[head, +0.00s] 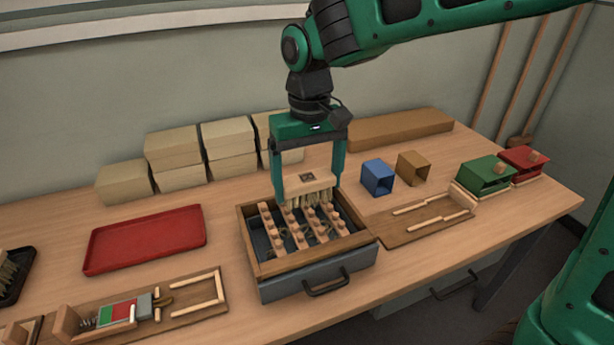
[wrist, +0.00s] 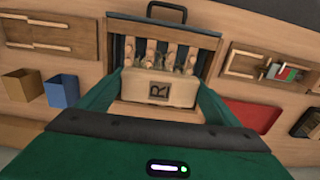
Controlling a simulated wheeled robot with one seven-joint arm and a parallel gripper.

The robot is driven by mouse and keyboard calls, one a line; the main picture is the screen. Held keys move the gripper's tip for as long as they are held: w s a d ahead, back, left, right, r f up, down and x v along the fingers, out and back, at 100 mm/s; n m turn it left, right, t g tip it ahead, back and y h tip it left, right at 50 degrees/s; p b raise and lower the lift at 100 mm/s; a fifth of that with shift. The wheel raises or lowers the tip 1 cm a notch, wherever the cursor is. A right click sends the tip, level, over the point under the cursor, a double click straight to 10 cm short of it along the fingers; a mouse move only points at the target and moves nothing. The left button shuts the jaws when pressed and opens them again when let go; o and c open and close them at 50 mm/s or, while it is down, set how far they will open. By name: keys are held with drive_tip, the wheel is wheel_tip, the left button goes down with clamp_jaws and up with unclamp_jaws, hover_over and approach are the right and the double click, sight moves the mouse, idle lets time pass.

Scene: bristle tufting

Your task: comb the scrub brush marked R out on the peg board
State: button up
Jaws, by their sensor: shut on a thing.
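My gripper (head: 308,181) is shut on the scrub brush (head: 309,187), a pale wooden block with light bristles hanging down. In the wrist view the brush (wrist: 158,90) shows a dark square mark with the letter R, and a green finger is on each side of it. The brush is over the back part of the peg board (head: 310,228), a wooden frame with rows of pegs over a dark tray. The bristle tips are at the rear pegs; I cannot tell how deep they reach between them.
A red tray (head: 146,239) lies left of the peg board, with a wooden clamp fixture (head: 140,306) in front. Blue (head: 378,178) and brown (head: 413,167) open boxes stand right. Pale blocks (head: 172,146) are stacked behind. Green (head: 486,174) and red (head: 523,161) boxes stand far right.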

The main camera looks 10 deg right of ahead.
drive_tip(key=shift+s+f, duration=0.15)
drive_tip(key=shift+f, duration=0.25)
wheel_tip(320, 180, down, 6)
idle(0.3)
drive_tip(key=shift+f, duration=0.6)
idle(0.8)
drive_tip(key=w+a, duration=0.2)
drive_tip(key=w, duration=0.5)
drive_tip(key=shift+w, duration=0.35)
idle(0.6)
